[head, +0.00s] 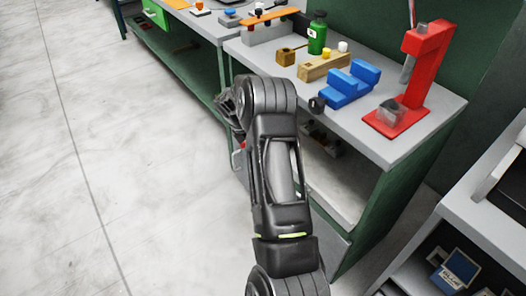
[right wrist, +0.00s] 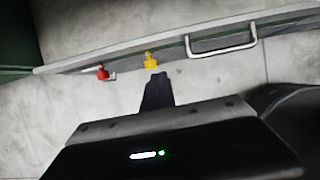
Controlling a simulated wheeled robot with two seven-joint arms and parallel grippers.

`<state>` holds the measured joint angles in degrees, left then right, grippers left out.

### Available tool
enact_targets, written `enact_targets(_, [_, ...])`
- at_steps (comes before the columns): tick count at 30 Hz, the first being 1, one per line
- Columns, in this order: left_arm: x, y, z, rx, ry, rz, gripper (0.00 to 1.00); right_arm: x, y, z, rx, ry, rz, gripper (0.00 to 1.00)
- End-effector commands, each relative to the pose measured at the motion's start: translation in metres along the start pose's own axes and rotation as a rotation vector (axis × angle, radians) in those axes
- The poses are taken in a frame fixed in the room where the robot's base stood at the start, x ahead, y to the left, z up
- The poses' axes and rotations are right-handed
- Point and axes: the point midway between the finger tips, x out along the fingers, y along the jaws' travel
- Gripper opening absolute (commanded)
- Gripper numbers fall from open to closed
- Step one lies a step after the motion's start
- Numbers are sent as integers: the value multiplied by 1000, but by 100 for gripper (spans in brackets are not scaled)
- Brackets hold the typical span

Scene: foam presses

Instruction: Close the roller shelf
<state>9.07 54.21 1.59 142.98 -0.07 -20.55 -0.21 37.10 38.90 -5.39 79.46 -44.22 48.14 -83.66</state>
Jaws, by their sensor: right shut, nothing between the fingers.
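The roller shelf (head: 335,183) shows as a pale grey surface low in the green-framed bench, partly hidden behind my right arm. In the right wrist view a long grey panel edge (right wrist: 285,24), which looks like the shelf's front, carries a metal bar handle (right wrist: 222,44). A yellow piece (right wrist: 151,60) and a red piece (right wrist: 102,72) show along that edge. My right gripper (right wrist: 157,80) is shut and empty, apart from the handle and just below the yellow piece in the picture. In the head view my right gripper (head: 230,105) is mostly hidden by its wrist. My left gripper is not in view.
The bench top (head: 385,148) above holds a red press (head: 412,75), a blue block (head: 350,83), a green bottle (head: 317,34) and a wooden block (head: 323,66). Another bench stands behind it. A grey unit (head: 475,210) is at the right. The floor (head: 130,150) at left is clear.

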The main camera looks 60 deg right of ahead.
Motion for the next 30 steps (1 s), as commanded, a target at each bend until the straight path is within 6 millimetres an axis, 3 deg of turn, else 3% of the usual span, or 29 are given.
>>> enact_targets(3, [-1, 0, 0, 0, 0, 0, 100, -21, 0, 0, -1, 1, 2, 0])
enact_targets(8, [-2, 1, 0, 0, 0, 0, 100, -34, 0, -1, -1, 1, 0, 0])
enact_targets(30, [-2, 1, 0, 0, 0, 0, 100, -35, 0, -2, 20, 2, 0, 0])
